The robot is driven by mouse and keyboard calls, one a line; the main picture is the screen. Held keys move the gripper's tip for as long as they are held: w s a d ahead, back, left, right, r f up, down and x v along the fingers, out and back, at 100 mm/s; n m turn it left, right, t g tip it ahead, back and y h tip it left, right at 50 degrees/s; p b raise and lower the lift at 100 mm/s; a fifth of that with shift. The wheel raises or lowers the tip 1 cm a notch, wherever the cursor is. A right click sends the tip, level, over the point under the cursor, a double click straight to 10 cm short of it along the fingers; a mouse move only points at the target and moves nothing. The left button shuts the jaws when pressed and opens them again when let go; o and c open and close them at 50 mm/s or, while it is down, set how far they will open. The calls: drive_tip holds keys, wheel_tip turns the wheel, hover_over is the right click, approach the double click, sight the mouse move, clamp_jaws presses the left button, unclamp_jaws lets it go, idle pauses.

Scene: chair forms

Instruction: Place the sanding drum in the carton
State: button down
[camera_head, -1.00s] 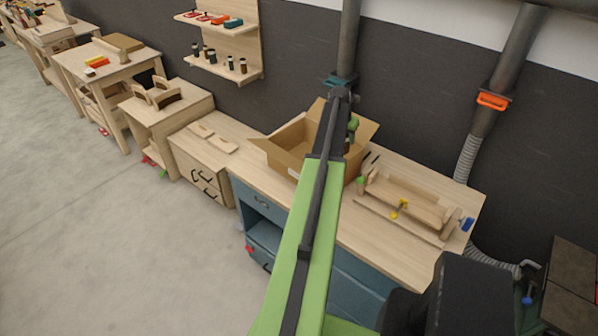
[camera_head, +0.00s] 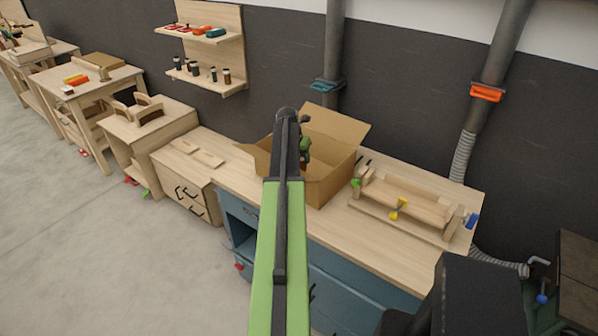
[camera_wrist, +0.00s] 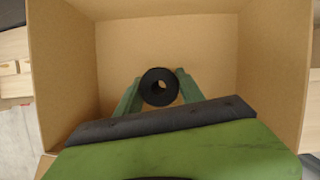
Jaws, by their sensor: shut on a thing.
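The sanding drum (camera_wrist: 159,87) is a short black cylinder with a hole through its middle. In the wrist view my gripper (camera_wrist: 158,90) is shut on it, one green finger at each side. The drum shows over the inside of the open carton (camera_wrist: 57,70), with cardboard walls around it in the picture; its exact height above the carton floor is hard to tell. In the head view the carton (camera_head: 335,160) stands on the workbench with its flaps open. My gripper (camera_head: 305,152) is at the carton's opening, partly hidden by my arm, and the drum is not clearly visible there.
The carton stands on a wood-topped blue workbench (camera_head: 385,248). A wooden jig (camera_head: 410,198) with coloured knobs lies to its right. Two wooden pieces (camera_head: 197,153) lie on the drawer cabinet at left. A pipe (camera_head: 333,50) runs up the wall behind the carton.

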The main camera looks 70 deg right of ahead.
drive_tip(key=shift+w+f+b, duration=0.1)
drive_tip(key=shift+f+b, duration=2)
drive_tip(key=shift+f, duration=0.05)
drive_tip(key=shift+r, duration=0.2)
drive_tip(key=shift+f, duration=0.2)
drive_tip(key=c, duration=0.7)
unclamp_jaws()
drive_tip(key=shift+a+r+p, duration=0.15)
drive_tip(key=shift+r+p, duration=0.35)
drive_tip(key=p+v, duration=1)
drive_tip(key=v, duration=0.1)
drive_tip(key=shift+a+r, duration=0.1)
drive_tip(key=shift+a, duration=0.05)
drive_tip(key=shift+r+p, duration=0.1)
drive_tip(key=shift+p, duration=0.2)
